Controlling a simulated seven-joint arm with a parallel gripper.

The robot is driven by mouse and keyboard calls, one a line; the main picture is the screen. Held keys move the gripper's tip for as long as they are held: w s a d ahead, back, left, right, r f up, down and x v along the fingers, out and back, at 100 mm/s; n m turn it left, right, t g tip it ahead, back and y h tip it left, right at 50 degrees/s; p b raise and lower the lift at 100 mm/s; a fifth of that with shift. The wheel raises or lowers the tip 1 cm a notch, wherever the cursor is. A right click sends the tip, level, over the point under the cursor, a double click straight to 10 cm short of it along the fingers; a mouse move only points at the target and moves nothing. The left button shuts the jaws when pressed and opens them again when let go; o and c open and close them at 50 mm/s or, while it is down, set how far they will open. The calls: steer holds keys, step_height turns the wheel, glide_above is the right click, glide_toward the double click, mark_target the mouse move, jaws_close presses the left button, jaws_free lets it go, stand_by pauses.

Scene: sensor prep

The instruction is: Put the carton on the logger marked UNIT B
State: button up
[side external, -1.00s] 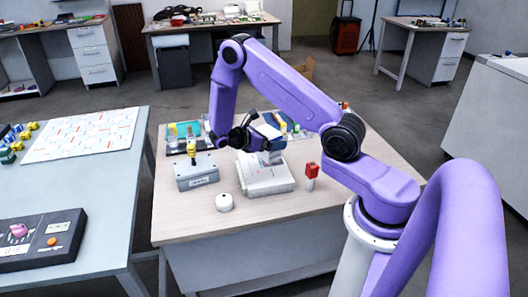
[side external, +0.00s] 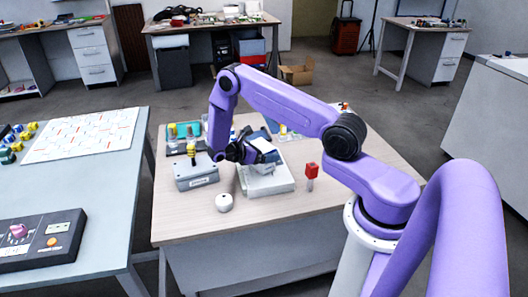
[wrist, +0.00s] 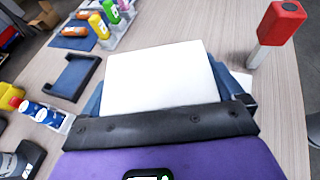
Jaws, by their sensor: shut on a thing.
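My gripper (side external: 262,156) is shut on a white box-shaped thing, seemingly the carton (wrist: 160,78), which fills the middle of the wrist view between the bluish fingers. In the side view the carton (side external: 263,145) is small and partly hidden by my gripper. It is over a wide white block (side external: 282,184); I cannot tell whether it touches it. A grey box (side external: 198,180) with a front label stands to the left, with a yellow-and-black item on top. The label is too small to read, so I cannot tell which thing is UNIT B.
A red-topped post (side external: 312,171) stands to the right of the white block. A tray with coloured bottles (wrist: 112,35) and an empty blue holder (wrist: 73,77) are at the back left. The table front is clear.

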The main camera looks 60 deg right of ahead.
steer(key=shift+f, duration=0.15)
steer(key=o, duration=0.8)
steer(key=shift+c, duration=0.2)
